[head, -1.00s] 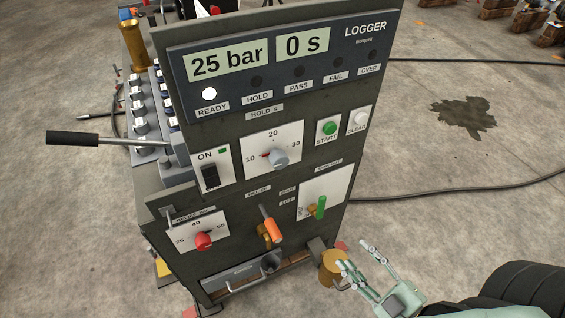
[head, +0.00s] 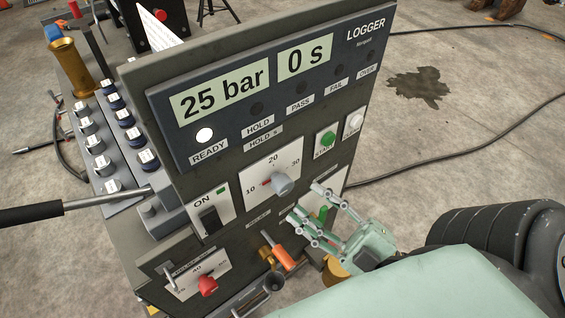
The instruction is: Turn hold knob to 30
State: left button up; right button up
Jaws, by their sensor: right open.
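The hold knob (head: 282,184) is a grey round knob on a white dial plate (head: 258,171) marked 10, 20 and 30, under the label HOLD s. Its red pointer mark is on the left side, toward the 10. My right gripper (head: 305,202) is open and empty, just to the lower right of the knob, with its fingers pointing up and left toward the panel. It appears apart from the knob and partly covers the plate with the green lever. My left gripper is out of view.
The logger display (head: 222,88) reads 25 bar and 0 s, with the READY lamp (head: 204,135) lit. The green START button (head: 327,139) is right of the dial. Below are an orange-handled lever (head: 282,256) and a red knob (head: 208,285). A black switch (head: 209,219) is to the left.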

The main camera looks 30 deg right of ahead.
aim_at(290, 188)
jog(key=x, duration=0.4)
jog(key=shift+w+r+p, duration=0.25)
jog(key=shift+w+p, duration=0.1)
jog(key=shift+p, duration=0.05)
jog(key=shift+w+a, duration=0.2)
jog(key=shift+w, duration=0.05)
jog(key=shift+c, duration=0.4)
grip_shut()
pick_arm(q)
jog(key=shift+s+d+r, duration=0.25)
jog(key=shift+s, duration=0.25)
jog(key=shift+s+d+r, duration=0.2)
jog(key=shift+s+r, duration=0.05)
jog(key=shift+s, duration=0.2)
pick_arm(e)
jog(key=shift+w, duration=0.1)
